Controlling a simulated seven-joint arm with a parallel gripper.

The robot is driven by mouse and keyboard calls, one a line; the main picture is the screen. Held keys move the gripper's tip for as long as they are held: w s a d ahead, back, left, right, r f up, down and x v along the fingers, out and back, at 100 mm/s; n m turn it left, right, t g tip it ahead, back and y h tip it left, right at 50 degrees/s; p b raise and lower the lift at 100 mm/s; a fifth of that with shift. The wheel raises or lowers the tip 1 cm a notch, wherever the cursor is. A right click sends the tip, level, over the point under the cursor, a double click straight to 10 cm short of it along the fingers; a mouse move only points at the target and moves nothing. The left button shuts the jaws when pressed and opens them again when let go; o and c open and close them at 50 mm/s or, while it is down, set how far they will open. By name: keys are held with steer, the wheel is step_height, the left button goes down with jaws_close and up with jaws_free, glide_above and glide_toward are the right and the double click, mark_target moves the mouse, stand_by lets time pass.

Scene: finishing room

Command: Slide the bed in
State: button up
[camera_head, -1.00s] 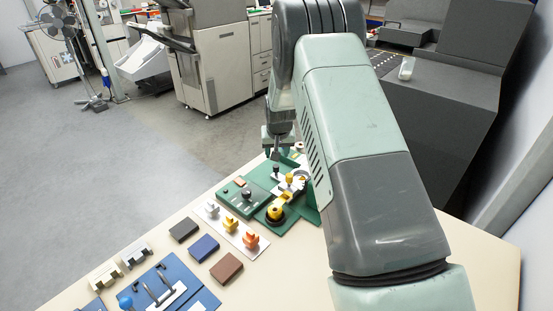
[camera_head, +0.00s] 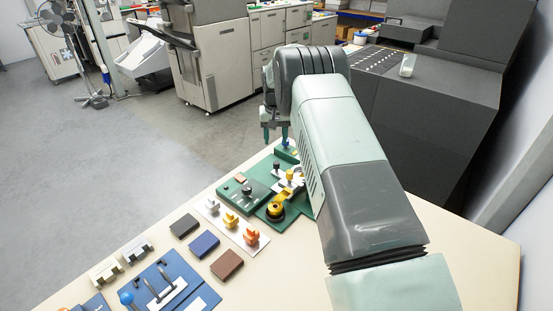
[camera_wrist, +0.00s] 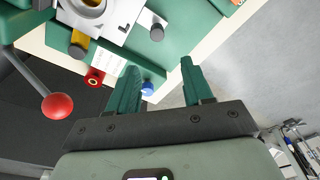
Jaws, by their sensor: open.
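My gripper (camera_wrist: 160,66) is open and empty. Its two green fingers point toward the edge of the green device, with a small blue knob (camera_wrist: 147,88) showing between them, nearer the left finger; whether they touch cannot be told. In the head view my gripper (camera_head: 276,137) hangs over the far end of the green device (camera_head: 293,213). My arm hides part of the device in the head view.
A red ring-shaped part (camera_wrist: 94,77) and a lever with a red ball (camera_wrist: 57,106) sit left of the fingers. Nearer on the table (camera_head: 330,285) are coloured blocks, a white strip with clips (camera_head: 231,222) and a blue board (camera_head: 195,287). Floor is clear beyond the table edge.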

mark_target(276, 162)
steer(key=shift+g, duration=0.7)
step_height(276, 162, down, 10)
steer(key=shift+d+r, duration=0.1)
steer(key=shift+d, duration=0.05)
jaws_close()
